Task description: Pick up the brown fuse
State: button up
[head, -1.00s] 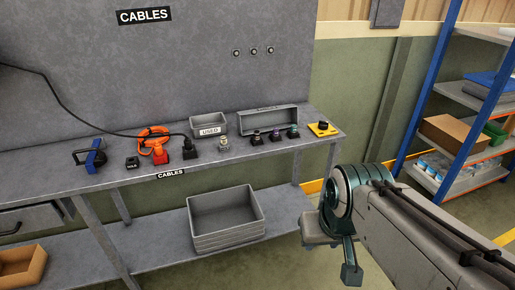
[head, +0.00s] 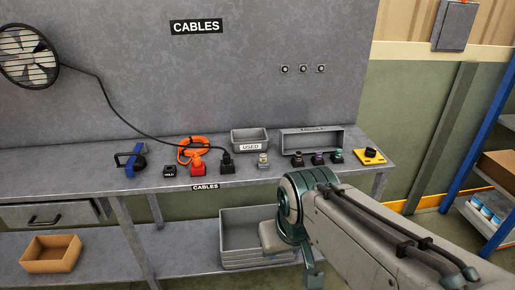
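Three small dark holders with coloured tops stand in a row on the grey bench, in front of the long grey bin. The left one has a brownish top and looks like the brown fuse (head: 297,158), though it is very small here. The middle one looks purple (head: 317,158) and the right one teal (head: 336,156). My gripper (head: 292,254) is at the lower middle, in front of the bench edge and below the fuses, well apart from them. It shows small and partly hidden by my arm, so its opening is unclear. I see nothing held in it.
On the bench (head: 110,181) are a bin marked USED (head: 250,141), a pale fuse-like piece (head: 263,160), a long grey bin (head: 312,142), a yellow button box (head: 369,156), an orange cable (head: 193,149) and a blue clamp (head: 131,160). A grey crate (head: 240,250) sits on the lower shelf.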

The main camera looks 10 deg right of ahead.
aim_at(298, 154)
jog(key=u, duration=0.1)
jog(key=i, duration=0.6)
jog(key=z, duration=0.7)
jog(key=i, duration=0.65)
jog(key=z, duration=0.75)
